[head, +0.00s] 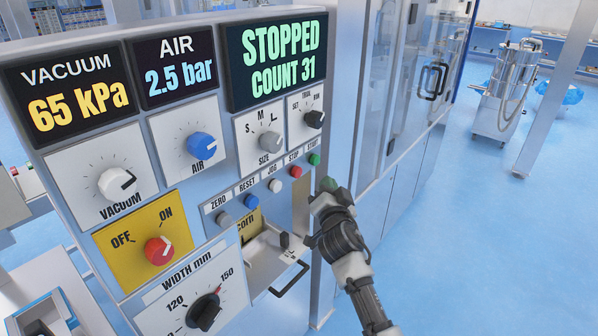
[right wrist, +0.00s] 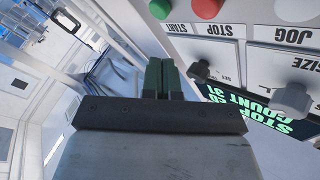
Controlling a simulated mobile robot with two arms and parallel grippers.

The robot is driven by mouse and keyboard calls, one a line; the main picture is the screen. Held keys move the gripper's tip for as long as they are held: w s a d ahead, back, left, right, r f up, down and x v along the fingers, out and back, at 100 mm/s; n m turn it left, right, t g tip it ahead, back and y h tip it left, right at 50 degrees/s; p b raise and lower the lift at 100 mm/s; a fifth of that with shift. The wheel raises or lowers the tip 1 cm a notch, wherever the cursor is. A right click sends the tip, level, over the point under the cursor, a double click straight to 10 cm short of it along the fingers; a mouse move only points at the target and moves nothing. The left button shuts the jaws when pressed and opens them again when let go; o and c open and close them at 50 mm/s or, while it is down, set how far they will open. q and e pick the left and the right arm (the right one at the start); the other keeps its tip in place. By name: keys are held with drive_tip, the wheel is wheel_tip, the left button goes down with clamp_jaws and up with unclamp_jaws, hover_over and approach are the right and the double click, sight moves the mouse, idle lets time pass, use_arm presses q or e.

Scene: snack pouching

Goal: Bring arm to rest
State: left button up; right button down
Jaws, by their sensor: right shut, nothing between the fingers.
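My right gripper (head: 328,186) is in front of the right edge of the control panel (head: 90,180), just below the green START button (head: 314,159). In the right wrist view its two dark green fingers (right wrist: 161,76) are together with nothing between them. The fingertips point toward the panel near the green START button (right wrist: 160,9); I cannot tell whether they touch it. The display (head: 277,57) reads STOPPED, COUNT 31. My left gripper is not in view.
The red STOP button (head: 296,171) and several knobs sit beside START. A tray with a dark handle (head: 289,280) juts out below the buttons. A steel cart (head: 508,95) stands at the far right. The blue floor (head: 480,230) to the right is clear.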

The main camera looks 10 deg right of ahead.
idle(0.4)
drive_tip(key=s+f+n+g+y, duration=0.1)
drive_tip(key=s+f+n+g, duration=0.15)
drive_tip(key=s+f, duration=0.7)
drive_tip(key=s+f+n+g, duration=0.2)
drive_tip(key=f+g, duration=0.2)
drive_tip(key=f, duration=1.3)
drive_tip(key=s+f+n+g+y, duration=0.1)
drive_tip(key=s+f+n+g, duration=0.3)
drive_tip(key=f, duration=0.9)
drive_tip(key=s+f+g, duration=0.2)
drive_tip(key=s+f, duration=0.5)
drive_tip(key=s, duration=0.4)
drive_tip(key=s+f+g, duration=0.2)
drive_tip(key=s+f, duration=0.6)
drive_tip(key=s, duration=0.4)
drive_tip(key=s+d+f+n+g, duration=0.1)
drive_tip(key=s+f+g, duration=0.1)
drive_tip(key=s, duration=0.8)
drive_tip(key=s+d+f+n+g, duration=0.1)
drive_tip(key=s+f+g, duration=0.1)
drive_tip(key=s, duration=0.8)
drive_tip(key=shift+s+d+f+n, duration=0.35)
drive_tip(key=shift+f, duration=0.25)
